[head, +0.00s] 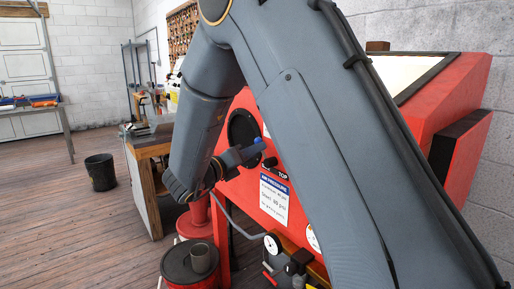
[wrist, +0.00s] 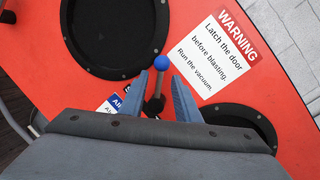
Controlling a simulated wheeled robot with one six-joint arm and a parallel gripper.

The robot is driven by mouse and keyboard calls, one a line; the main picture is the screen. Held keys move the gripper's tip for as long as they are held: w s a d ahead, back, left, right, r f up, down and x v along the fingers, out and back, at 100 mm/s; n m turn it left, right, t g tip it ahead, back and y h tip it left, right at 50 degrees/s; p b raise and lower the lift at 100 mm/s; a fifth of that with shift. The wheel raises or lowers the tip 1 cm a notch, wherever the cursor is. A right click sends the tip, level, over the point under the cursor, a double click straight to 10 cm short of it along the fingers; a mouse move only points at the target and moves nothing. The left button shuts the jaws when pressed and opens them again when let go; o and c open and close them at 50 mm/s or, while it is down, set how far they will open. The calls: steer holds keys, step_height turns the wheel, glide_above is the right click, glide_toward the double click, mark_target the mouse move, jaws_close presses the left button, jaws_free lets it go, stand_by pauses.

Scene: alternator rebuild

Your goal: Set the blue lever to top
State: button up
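The blue lever (wrist: 160,63) has a round blue knob on a thin grey stem, rising from a dark pivot on the red cabinet face. In the wrist view my gripper (wrist: 159,76) is open, with one finger on each side of the stem and a visible gap on both sides. In the head view the blue knob (head: 258,141) shows just beyond the fingers of my gripper (head: 247,152). A black plate marked TOP (head: 283,176) is just below and right of it. My arm hides much of the cabinet, and the lever's exact setting is hard to tell.
The red cabinet (head: 463,88) has black round openings (wrist: 115,35) and a warning label (wrist: 212,50) close to the gripper. A pressure sign (head: 272,198), a gauge (head: 271,245) and a red can (head: 190,278) are below. Open floor lies left, with a black bin (head: 101,172).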

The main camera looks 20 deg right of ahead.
steer(key=shift+x, duration=1.05)
steer(key=c, duration=0.7)
jaws_close()
